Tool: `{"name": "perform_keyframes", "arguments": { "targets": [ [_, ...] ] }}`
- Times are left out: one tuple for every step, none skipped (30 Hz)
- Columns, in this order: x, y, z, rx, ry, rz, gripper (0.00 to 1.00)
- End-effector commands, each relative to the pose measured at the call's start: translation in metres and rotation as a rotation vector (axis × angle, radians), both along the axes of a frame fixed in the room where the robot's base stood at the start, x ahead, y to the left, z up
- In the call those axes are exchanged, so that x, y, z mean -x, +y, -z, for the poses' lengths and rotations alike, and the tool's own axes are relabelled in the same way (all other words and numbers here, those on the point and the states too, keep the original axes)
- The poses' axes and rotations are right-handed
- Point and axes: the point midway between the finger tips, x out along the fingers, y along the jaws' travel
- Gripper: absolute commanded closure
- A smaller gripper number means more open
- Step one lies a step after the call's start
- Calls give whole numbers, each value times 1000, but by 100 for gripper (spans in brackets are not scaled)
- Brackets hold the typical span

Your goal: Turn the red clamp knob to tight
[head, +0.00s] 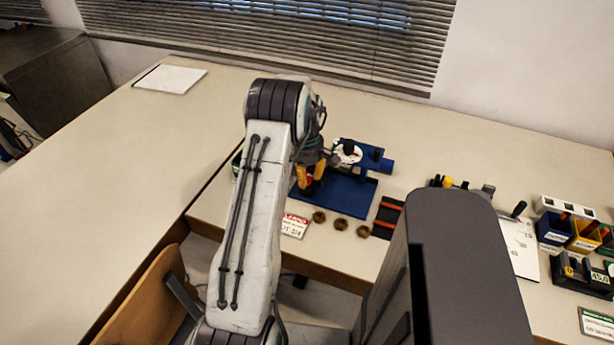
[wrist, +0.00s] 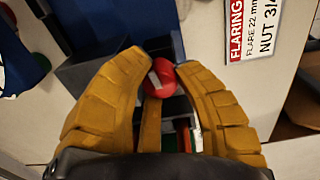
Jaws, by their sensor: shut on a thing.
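The red clamp knob (wrist: 162,80) shows in the wrist view between the tips of my gripper's yellow fingers, with a pale mark across its top. My gripper (wrist: 160,72) is shut on the knob from above. In the head view the gripper (head: 309,183) is over the left end of the blue rig base (head: 350,194), and a bit of red shows between its fingers. The rig also carries a white dial (head: 347,152) with a dark centre. The fingers hide part of the knob and its clamp.
A red-and-white label card (head: 294,226) and three brown nuts (head: 319,217) lie in front of the rig. A dark rack with orange strips (head: 386,218) stands to the right. Coloured bins (head: 583,237) stand at the far right. The left table is mostly clear.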

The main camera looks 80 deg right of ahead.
Motion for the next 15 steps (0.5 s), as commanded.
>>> {"name": "perform_keyframes", "arguments": {
  "targets": [
    [0, 0, 0, -1, 0, 1, 88],
    [0, 0, 0, -1, 0, 1, 91],
    [0, 0, 0, -1, 0, 1, 94],
    [0, 0, 0, -1, 0, 1, 97],
    [0, 0, 0, -1, 0, 1, 100],
    [0, 0, 0, -1, 0, 1, 100],
    [0, 0, 0, -2, -1, 1, 100],
    [0, 0, 1, -2, -1, 1, 100],
    [0, 0, 1, -2, -1, 5, 100],
    [0, 0, 2, -1, 0, 10, 100],
    [0, 0, 3, -1, -1, 18, 100],
    [0, 0, 5, -1, -1, 33, 100],
    [0, 0, 5, -1, -1, 45, 100],
    [0, 0, 5, 0, -1, 58, 100],
    [0, 0, 5, 0, -2, 77, 100]
  ]
}}
